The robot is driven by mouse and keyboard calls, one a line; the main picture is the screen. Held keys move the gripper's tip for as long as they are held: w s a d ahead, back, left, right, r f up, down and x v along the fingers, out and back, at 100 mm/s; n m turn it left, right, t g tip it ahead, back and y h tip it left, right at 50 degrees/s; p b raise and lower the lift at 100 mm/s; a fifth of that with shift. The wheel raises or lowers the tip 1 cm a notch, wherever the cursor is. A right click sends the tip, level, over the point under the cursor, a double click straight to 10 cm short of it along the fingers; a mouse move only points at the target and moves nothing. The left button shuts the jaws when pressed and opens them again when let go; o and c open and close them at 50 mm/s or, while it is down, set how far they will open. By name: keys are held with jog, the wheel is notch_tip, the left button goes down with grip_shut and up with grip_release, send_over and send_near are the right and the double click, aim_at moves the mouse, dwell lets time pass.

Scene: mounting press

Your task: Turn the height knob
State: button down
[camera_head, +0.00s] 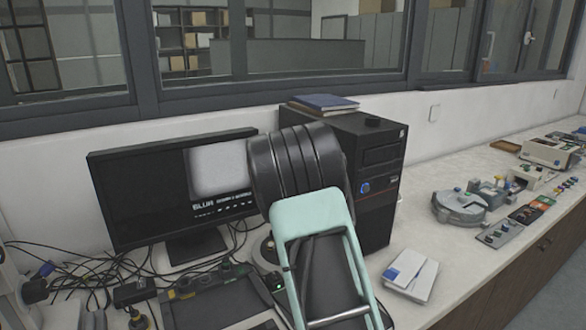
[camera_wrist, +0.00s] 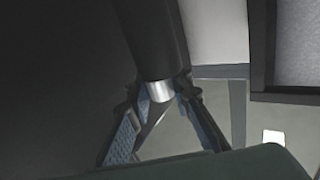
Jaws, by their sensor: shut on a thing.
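In the wrist view, a dark cylinder (camera_wrist: 155,42) with a bright metal band near its end comes down between my fingertips; I take it to be the height knob. My gripper (camera_wrist: 160,88) is closed around it near the metal band, one blue-padded finger on each side. A large dark surface fills the left of that view and hides what the cylinder joins. In the head view, my arm covers the work spot, and neither the knob nor my gripper can be made out there.
In the head view, a monitor (camera_head: 120,195) and a black computer tower (camera_head: 378,190) stand close behind my arm. Cables and a dark control box (camera_head: 215,300) lie at the lower left. A white booklet (camera_head: 411,275) lies right of my arm. Several instruments occupy the bench further right.

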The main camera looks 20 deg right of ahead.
jog(key=y+b, duration=0.1)
jog(key=n+y+b, duration=0.1)
jog(key=b, duration=0.1)
jog(key=shift+d+f+t, duration=0.2)
jog(key=shift+f+t, duration=0.05)
jog(key=shift+t, duration=0.15)
jog(key=n+y, duration=0.2)
jog(key=shift+r+y, duration=0.25)
jog(key=shift+y, duration=0.15)
jog(key=n+y+p, duration=0.1)
jog(key=y, duration=0.1)
jog(key=n+y+p, duration=0.1)
jog(key=p, duration=0.1)
jog(key=shift+r+y, duration=0.2)
jog(key=shift+y, duration=0.2)
jog(key=shift+a+n+y+p, duration=0.1)
jog(key=shift+n+y+p, duration=0.55)
jog(key=shift+p, duration=0.4)
jog(key=shift+a+f+n+y+p, duration=0.1)
jog(key=shift+f+n+y+p, duration=0.05)
jog(key=shift+n+y+p, duration=0.25)
jog(key=c, duration=1.7)
grip_release()
jog(key=shift+s, duration=0.1)
jog(key=v, duration=1.2)
